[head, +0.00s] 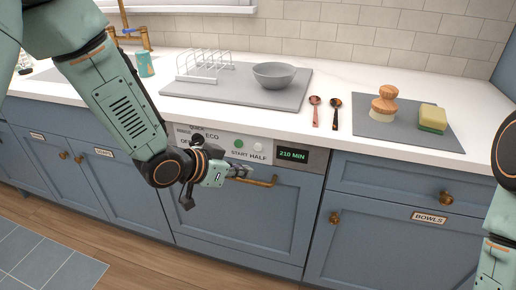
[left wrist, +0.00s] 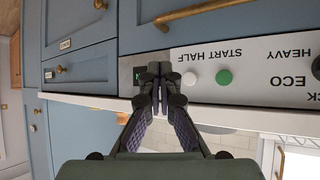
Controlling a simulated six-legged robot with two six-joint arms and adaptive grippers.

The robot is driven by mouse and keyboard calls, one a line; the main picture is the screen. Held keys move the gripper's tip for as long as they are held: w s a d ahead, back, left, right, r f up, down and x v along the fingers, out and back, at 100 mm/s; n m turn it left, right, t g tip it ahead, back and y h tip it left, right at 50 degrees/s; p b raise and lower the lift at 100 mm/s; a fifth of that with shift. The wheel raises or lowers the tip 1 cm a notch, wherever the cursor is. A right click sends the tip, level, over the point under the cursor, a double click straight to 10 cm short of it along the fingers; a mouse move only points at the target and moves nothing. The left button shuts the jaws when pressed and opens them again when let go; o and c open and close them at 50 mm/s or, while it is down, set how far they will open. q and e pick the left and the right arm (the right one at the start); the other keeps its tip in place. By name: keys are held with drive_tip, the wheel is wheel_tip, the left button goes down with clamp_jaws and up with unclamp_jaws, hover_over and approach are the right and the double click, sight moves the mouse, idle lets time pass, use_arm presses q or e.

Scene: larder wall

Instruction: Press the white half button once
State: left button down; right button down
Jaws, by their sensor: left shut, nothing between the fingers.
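The white half button (head: 258,147) sits on the dishwasher's control panel, right of the green start button (head: 239,143). In the left wrist view, where the panel's lettering appears upside down, the white half button (left wrist: 189,78) lies just right of my left gripper's fingertips. The green start button (left wrist: 224,77) is farther right. My left gripper (head: 246,172) is shut and empty, below the two buttons in the head view and in front of the dishwasher door. Its closed fingers (left wrist: 159,75) partly cover the display in the wrist view. My right gripper is out of view.
A brass bar handle (head: 265,182) runs across the door close to my left gripper. The display (head: 292,155) reads 210 MIN. The counter above holds a grey bowl (head: 274,75), two spoons, a brush (head: 384,103) and a sponge (head: 432,118).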

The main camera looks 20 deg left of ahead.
sight(258, 147)
use_arm(q)
drive_tip(key=w+p, duration=0.1)
drive_tip(key=w, duration=0.5)
drive_tip(key=shift+w+d, duration=0.1)
drive_tip(key=shift+w, duration=0.1)
drive_tip(key=shift+f, duration=0.1)
idle(1.2)
drive_tip(key=shift+w+p, duration=0.4)
drive_tip(key=shift+p, duration=0.1)
